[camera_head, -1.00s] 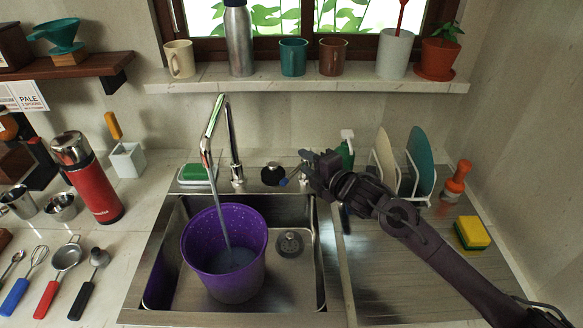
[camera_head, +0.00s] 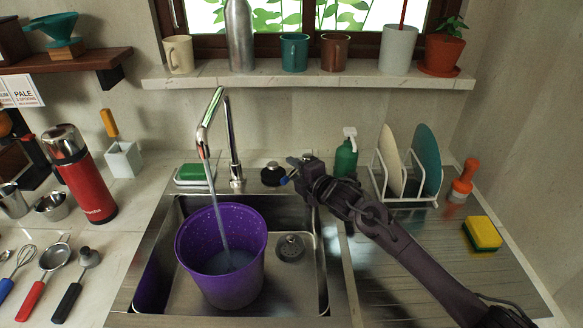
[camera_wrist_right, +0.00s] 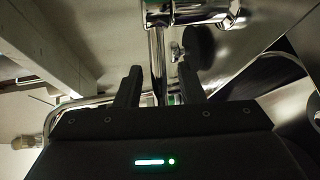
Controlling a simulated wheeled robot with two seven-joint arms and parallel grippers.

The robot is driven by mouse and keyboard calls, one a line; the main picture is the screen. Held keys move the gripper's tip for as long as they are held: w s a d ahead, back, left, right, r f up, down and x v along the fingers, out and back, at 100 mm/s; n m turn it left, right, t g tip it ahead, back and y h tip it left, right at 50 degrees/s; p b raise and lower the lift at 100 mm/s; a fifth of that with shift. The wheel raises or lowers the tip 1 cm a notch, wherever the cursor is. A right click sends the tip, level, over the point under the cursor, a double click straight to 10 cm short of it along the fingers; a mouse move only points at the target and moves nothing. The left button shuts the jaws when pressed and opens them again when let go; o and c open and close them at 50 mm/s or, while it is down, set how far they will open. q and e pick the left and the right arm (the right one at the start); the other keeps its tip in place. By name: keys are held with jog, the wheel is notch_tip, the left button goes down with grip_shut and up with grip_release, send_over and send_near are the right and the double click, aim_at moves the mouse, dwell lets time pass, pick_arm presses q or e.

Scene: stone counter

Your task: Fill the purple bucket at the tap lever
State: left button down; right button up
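The purple bucket (camera_head: 222,280) stands upright in the sink under the tap spout (camera_head: 211,107). A stream of water (camera_head: 217,205) runs from the spout into it, and cloudy water (camera_head: 228,261) covers its bottom, well below the rim. My right gripper (camera_head: 292,170) is behind the sink, to the right of the tap column (camera_head: 234,150), pointing left. A small blue-tipped part (camera_head: 284,181) shows just beside its fingertips; I cannot tell whether it is the lever. In the wrist view my right gripper (camera_wrist_right: 160,85) has its fingers apart, with a chrome rod (camera_wrist_right: 157,55) showing between them. My left gripper is not in view.
A green bottle (camera_head: 346,158) and a dish rack (camera_head: 404,203) stand behind and right of my right gripper. A black-and-chrome knob (camera_head: 272,174) is by its fingertips. A red flask (camera_head: 88,186) stands left of the sink.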

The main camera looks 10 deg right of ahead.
jog(key=shift+x, duration=0.85)
grip_shut()
